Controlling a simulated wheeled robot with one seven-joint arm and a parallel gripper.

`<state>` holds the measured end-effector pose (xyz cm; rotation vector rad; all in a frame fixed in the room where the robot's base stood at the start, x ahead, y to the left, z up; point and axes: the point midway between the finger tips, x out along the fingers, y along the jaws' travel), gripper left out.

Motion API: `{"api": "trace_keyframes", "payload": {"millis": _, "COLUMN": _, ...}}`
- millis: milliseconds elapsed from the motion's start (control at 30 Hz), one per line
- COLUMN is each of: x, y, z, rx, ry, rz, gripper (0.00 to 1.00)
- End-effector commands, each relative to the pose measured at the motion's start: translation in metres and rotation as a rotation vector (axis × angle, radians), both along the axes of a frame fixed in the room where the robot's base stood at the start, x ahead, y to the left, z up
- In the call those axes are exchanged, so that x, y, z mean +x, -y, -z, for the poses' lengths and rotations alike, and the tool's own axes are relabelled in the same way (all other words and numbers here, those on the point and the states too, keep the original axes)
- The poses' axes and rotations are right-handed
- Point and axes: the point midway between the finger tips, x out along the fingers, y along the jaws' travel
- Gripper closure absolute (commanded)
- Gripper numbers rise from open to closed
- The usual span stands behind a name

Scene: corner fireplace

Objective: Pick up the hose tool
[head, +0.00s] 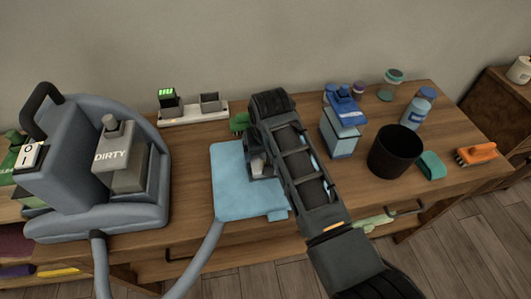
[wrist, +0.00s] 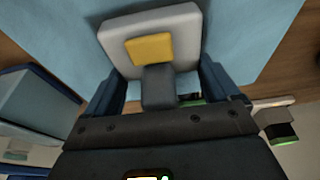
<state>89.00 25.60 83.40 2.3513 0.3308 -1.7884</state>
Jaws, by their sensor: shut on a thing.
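My gripper (head: 258,168) is over the light blue mat (head: 228,190) on the table, partly hidden by my arm. In the wrist view, my gripper (wrist: 160,86) has its two blue fingers on either side of a pale grey block with a yellow patch and a dark stem. This piece, which looks like the hose tool (wrist: 186,42), is held between them. In the head view only a small pale part of the tool (head: 257,166) shows. The grey hose (head: 203,258) rises from the front to the mat's front edge. I cannot tell whether the tool touches the mat.
A grey-blue machine with a DIRTY tank (head: 122,160) stands at left. A charger strip (head: 195,115) is behind the mat.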

Motion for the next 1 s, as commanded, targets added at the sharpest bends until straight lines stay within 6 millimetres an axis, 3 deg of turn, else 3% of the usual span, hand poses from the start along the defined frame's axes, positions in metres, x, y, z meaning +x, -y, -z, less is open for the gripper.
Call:
{"api": "trace_keyframes", "payload": {"millis": 233, "x": 0.001, "y": -0.001, "z": -0.013, "rx": 0.002, "ry": 0.004, "rz": 0.0, "gripper": 0.56}}
{"api": "trace_keyframes", "payload": {"millis": 400, "x": 0.002, "y": -0.001, "z": -0.041, "rx": 0.003, "ry": 0.006, "rz": 0.0, "gripper": 0.56}}
{"api": "trace_keyframes", "payload": {"millis": 800, "x": -0.021, "y": 0.083, "z": -0.091, "rx": 0.002, "ry": 0.003, "rz": 0.004, "gripper": 0.56}}
{"api": "trace_keyframes", "payload": {"millis": 1000, "x": -0.027, "y": 0.105, "z": -0.105, "rx": 0.001, "ry": 0.002, "rz": 0.001, "gripper": 0.56}}
